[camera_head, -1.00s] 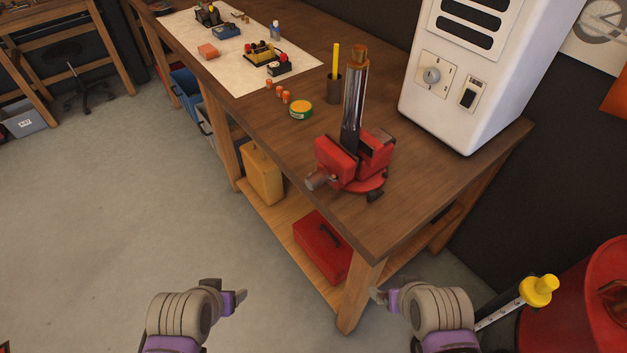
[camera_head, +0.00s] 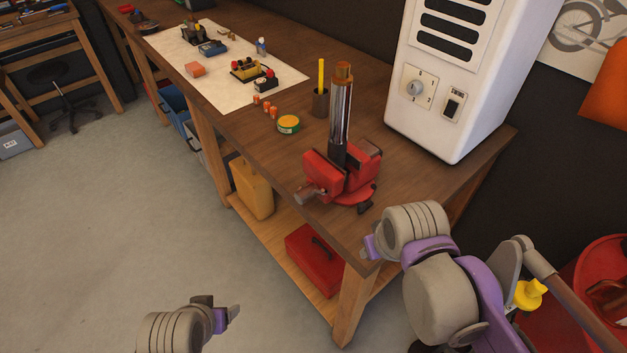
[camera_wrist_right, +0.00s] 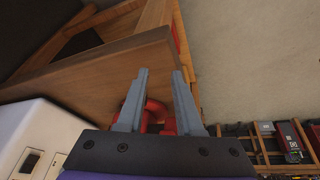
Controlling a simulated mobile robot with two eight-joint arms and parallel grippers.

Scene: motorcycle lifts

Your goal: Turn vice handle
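The red vice (camera_head: 322,176) sits on the front corner of the wooden workbench, with an upright metal cylinder (camera_head: 340,125) standing in its jaws. A grey, rod-like handle part (camera_head: 305,196) sticks out at its left front. My right gripper (camera_head: 368,248) is over the bench's front corner, below and right of the vice, apart from it. In the right wrist view, its fingers (camera_wrist_right: 160,72) are open and empty; red vice parts (camera_wrist_right: 156,108) show beyond, partly hidden by them. My left gripper (camera_head: 234,312) is low over the floor, left of the bench; its finger gap is unclear.
The workbench (camera_head: 405,190) carries a green-yellow tin (camera_head: 288,124), a cup (camera_head: 320,104) and a white machine (camera_head: 440,80) near the vice. A red toolbox (camera_head: 313,262) and a yellow canister (camera_head: 252,188) are on the shelf below.

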